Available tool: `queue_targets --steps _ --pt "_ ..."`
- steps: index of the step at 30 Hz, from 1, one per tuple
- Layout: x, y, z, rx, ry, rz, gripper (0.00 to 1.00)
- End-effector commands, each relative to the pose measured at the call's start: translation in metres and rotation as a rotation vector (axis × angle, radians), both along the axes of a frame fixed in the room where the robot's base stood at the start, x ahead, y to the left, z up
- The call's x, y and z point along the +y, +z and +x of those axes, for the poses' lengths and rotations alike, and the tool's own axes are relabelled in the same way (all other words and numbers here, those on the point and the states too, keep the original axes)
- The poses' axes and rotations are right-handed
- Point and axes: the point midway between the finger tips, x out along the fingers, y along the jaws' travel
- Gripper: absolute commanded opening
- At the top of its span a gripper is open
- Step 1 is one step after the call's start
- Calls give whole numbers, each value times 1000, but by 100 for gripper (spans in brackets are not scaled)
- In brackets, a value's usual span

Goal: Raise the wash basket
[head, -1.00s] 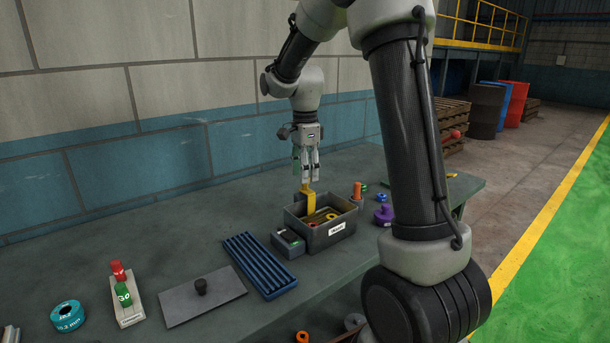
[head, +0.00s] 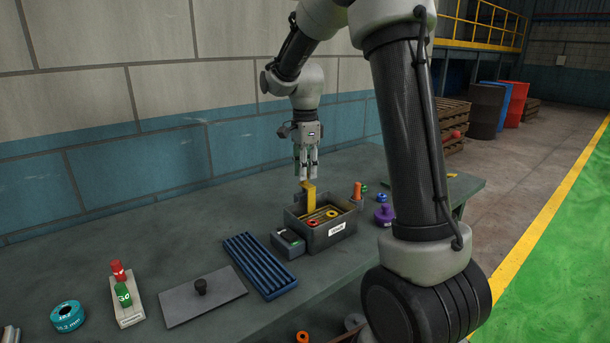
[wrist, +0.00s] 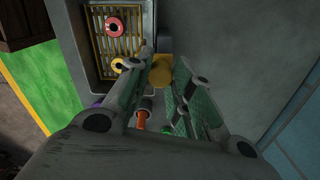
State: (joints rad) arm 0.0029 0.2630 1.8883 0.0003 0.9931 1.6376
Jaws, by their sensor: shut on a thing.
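The wash basket (wrist: 122,45) is a yellow slatted grid inside a grey tub (head: 328,238). Its yellow upright handle (head: 309,198) stands at the tub's back left side; its top also shows in the wrist view (wrist: 160,72). A red ring (wrist: 117,24) and a yellow ring (wrist: 118,65) lie on the grid. My gripper (head: 306,177) points straight down and is shut on the top of the handle. The grid sits near the tub's rim in the head view; its underside is hidden.
A small grey box (head: 288,242) and a blue ribbed tray (head: 260,265) stand left of the tub. An orange cylinder (head: 357,190) and a purple knobbed piece (head: 384,214) stand to its right. The blue and grey wall is behind.

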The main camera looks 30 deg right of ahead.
Motion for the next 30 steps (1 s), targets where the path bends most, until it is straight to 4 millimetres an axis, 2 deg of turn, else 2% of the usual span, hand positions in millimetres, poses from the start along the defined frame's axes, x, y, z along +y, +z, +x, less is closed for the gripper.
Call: queue_targets --steps 3,6,16,17,20,30 --pt "0 26 2 -9 0 -1 0" --pt "0 38 1 -7 0 0 0" --pt "0 44 2 -10 1 -2 0" --pt "0 44 2 -11 1 -2 26" --pt "0 44 2 -9 1 -2 44" --pt "0 43 1 -5 0 0 46"
